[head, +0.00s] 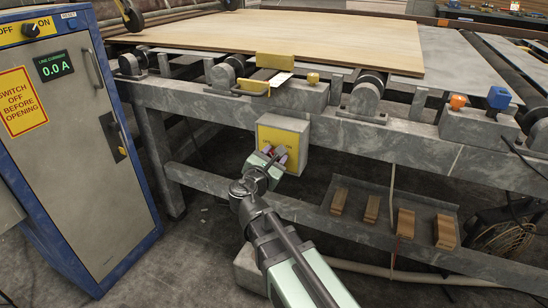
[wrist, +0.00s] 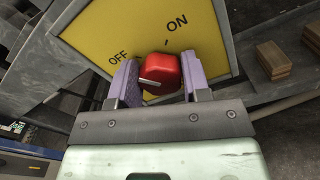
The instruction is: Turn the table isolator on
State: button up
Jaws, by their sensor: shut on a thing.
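The table isolator is a grey box with a yellow face plate (head: 292,133) hung under the front rail of the table. The wrist view shows the plate (wrist: 205,28) close up, with OFF at left and ON at upper right. Its red knob (wrist: 160,68) sits between the two purple fingers of my gripper (wrist: 160,72), which is shut on it. A pale line crosses the knob's near face; I cannot tell for sure which label the knob points to. In the head view my gripper (head: 272,156) is at the plate and mostly hides the knob.
A blue-edged cabinet (head: 83,145) with its own OFF/ON switch stands at the left, its display reading 0.0 A. A veneer sheet (head: 290,38) lies on the table above. Wood blocks (head: 404,222) sit on the lower shelf to the right.

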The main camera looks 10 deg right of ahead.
jog(key=m, duration=0.8)
jog(key=shift+f, duration=0.1)
jog(key=m, duration=0.4)
jog(key=shift+s+d, duration=0.1)
jog(key=shift+f+m, duration=0.1)
jog(key=shift+m, duration=2)
jog(key=o, duration=0.9)
